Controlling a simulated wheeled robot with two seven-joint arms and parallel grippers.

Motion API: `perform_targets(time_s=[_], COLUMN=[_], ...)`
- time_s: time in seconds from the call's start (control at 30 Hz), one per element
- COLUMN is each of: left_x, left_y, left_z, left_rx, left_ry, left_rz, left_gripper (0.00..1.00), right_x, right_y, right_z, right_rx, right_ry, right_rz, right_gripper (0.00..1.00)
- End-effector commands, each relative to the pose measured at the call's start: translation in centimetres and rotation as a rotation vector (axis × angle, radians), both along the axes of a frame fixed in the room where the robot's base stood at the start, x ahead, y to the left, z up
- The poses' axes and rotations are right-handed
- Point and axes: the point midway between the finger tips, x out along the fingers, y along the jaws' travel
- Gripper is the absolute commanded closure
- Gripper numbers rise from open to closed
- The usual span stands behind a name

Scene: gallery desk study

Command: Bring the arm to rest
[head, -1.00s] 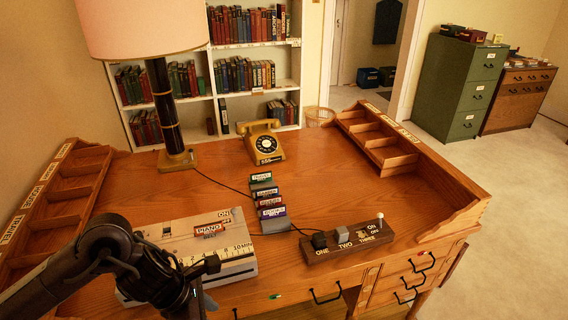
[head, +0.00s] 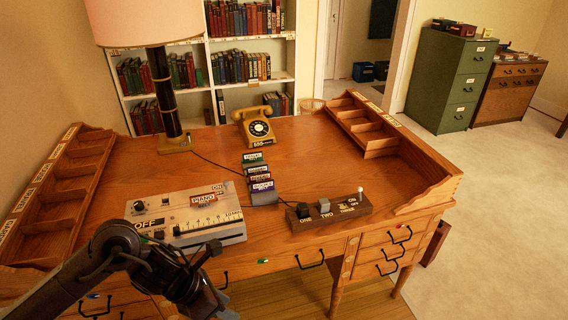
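My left arm comes in from the lower left, and its black gripper (head: 212,254) hangs in front of the desk's front edge, near the cream control box. I cannot make out whether its fingers are apart, and nothing clearly shows in them. The cream box (head: 228,225) lies on the wooden desk (head: 330,170) at the left, with a red "PIANO" label, a numbered scale and an "OFF" mark. My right arm and gripper are not in view.
A dark wooden switch block (head: 330,214) stands at the desk's front, right of a card rack (head: 262,190). A yellow telephone (head: 254,127) and a lamp (head: 163,90) stand at the back. Pigeonhole racks line both sides. The desk's right middle is clear.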

Motion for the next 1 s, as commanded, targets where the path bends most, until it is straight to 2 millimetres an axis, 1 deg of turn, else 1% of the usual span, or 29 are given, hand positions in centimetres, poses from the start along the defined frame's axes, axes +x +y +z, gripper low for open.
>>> perform_targets(time_s=[0.17,0.27,0.37,0.47,0.5,0.57,0.6,0.67,0.7,0.77,0.8,0.87,0.9,0.97,1.0], left_x=[2.4,4.1,5.9,7.4,7.7,7.5,7.0,5.5,4.2,1.7,-0.2,-3.3,-5.7,-9.4,-12.0], left_y=[-1.4,-2.0,-2.2,-1.6,-1.1,0.1,1.0,2.4,3.3,4.6,5.4,6.5,7.1,8.0,8.5], left_z=[-2.1,-4.1,-6.8,-11.2,-13.7,-18.0,-20.9,-25.0,-27.6,-31.3,-33.6,-36.7,-38.6,-41.2,-42.8], left_rx=[-0.139,-0.235,-0.342,-0.465,-0.519,-0.593,-0.634,-0.685,-0.71,-0.742,-0.756,-0.775,-0.783,-0.791,0.748], left_ry=[0.125,0.224,0.351,0.519,0.603,0.728,0.805,0.899,0.95,1.015,1.049,1.086,1.101,1.111,-1.045], left_rz=[0.269,0.475,0.725,1.051,1.213,1.47,1.635,1.868,2.01,2.214,2.343,2.527,2.648,2.821,-2.765], left_gripper=[0.64,0.64,0.64,0.64,0.64,0.64,0.64,0.64,0.64,0.64,0.64,0.64,0.64,0.64,0.64], right_x=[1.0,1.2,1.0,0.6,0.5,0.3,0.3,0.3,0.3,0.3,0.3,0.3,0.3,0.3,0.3], right_y=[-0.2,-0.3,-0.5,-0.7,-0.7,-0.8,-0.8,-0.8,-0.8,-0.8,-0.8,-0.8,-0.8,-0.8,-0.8], right_z=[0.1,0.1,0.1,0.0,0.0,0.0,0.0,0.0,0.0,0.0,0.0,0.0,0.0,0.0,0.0], right_rx=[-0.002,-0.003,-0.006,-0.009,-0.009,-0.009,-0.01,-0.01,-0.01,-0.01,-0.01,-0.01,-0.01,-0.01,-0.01], right_ry=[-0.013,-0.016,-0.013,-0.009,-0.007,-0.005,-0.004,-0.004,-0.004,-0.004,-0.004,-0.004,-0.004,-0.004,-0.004], right_rz=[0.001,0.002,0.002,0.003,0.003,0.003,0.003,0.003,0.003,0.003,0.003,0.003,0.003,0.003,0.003], right_gripper=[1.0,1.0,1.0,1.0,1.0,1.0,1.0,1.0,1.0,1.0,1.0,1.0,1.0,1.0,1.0])
